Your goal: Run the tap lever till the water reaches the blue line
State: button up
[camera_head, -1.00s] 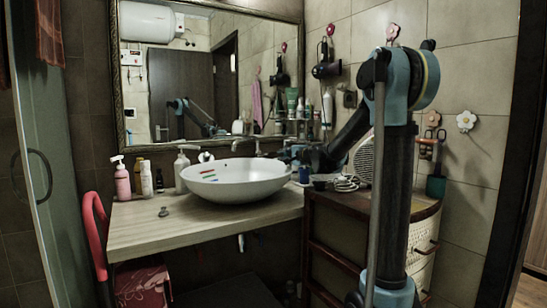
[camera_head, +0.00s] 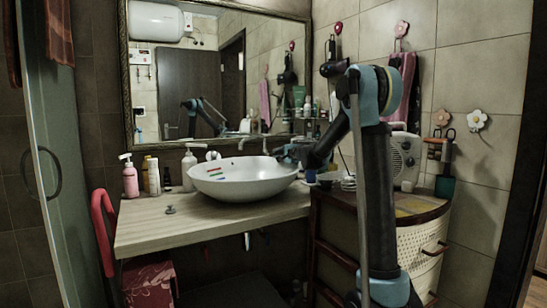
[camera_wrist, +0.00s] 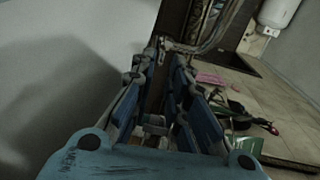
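The white vessel basin (camera_head: 243,190) stands on the wooden counter. Short coloured lines (camera_head: 216,174) show on its inner wall, red and green among them; I cannot clearly pick out the blue one. No water can be made out. The tap (camera_head: 254,138) rises behind the basin; its lever is not clear in the head view. My gripper (camera_head: 289,154) is by the basin's right rear rim, small and partly hidden there. In the wrist view my gripper (camera_wrist: 166,58) has its blue fingers apart with a gap between them. A grey metal piece (camera_wrist: 192,47), perhaps the tap, lies just beyond the tips.
Soap bottles (camera_head: 130,177) stand left of the basin, and a small stopper (camera_head: 170,209) lies on the counter (camera_head: 215,220). A cabinet (camera_head: 425,207) with a radio-like box (camera_head: 405,158) is at right. A mirror (camera_head: 215,75) hangs behind. The counter front is mostly clear.

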jog(key=shift+x, duration=3)
grip_shut()
jog(key=shift+w+a+r, duration=0.1)
jog(key=shift+w+r, duration=0.05)
jog(key=shift+r, duration=0.65)
grip_release()
jog(key=v, duration=1.2)
